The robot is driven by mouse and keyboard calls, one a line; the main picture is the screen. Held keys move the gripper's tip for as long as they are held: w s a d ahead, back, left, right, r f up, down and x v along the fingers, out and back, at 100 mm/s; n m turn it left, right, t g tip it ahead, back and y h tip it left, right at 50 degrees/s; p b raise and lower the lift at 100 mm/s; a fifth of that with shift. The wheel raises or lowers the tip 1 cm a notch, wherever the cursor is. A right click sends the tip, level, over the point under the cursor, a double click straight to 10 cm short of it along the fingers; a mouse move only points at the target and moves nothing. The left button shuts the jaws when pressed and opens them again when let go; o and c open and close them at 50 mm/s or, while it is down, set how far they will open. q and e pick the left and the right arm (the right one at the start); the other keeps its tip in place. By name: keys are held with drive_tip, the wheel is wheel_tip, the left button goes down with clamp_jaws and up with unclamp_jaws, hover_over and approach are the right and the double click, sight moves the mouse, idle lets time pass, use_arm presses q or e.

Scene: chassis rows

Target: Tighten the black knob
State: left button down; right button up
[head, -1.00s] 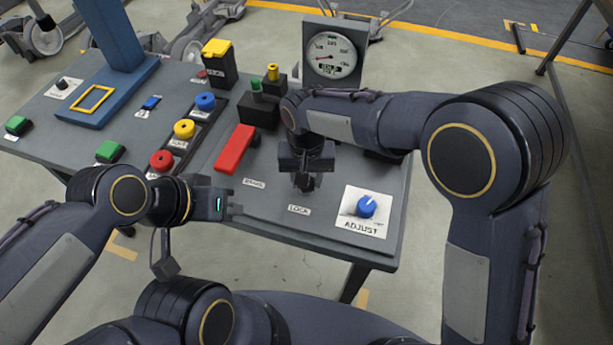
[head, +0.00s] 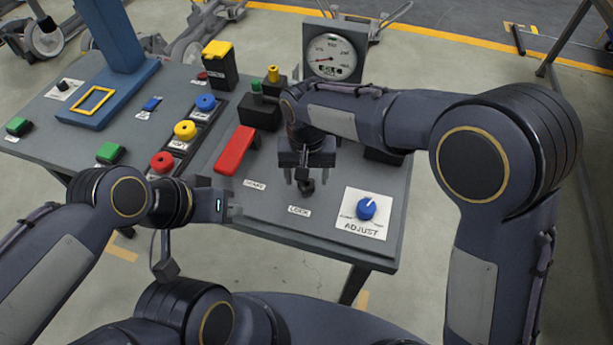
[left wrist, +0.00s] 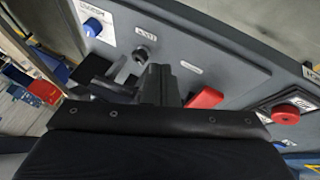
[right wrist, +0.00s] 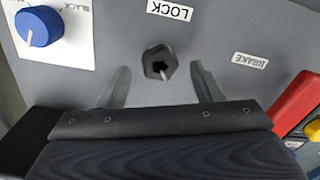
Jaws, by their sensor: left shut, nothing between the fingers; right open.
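The black knob (head: 306,187) stands on the grey panel just behind the LOCK label. The right wrist view shows it as a lobed black knob (right wrist: 159,62) with a pale pointer line. My right gripper (head: 307,180) is open above it, its two fingers (right wrist: 160,82) apart on either side, with no clear contact. In the left wrist view the knob (left wrist: 141,54) also shows beyond my fingers. My left gripper (head: 236,212) is shut and empty at the panel's front edge, left of the knob.
A blue ADJUST knob (head: 366,208) sits to the right on a white plate. A red block lever (head: 236,150) is left of the black knob. A gauge (head: 332,56) stands behind. Red, yellow and blue round buttons (head: 185,130) line the left.

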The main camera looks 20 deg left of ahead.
wheel_tip(320, 180, up, 6)
drive_tip(key=shift+r, duration=0.1)
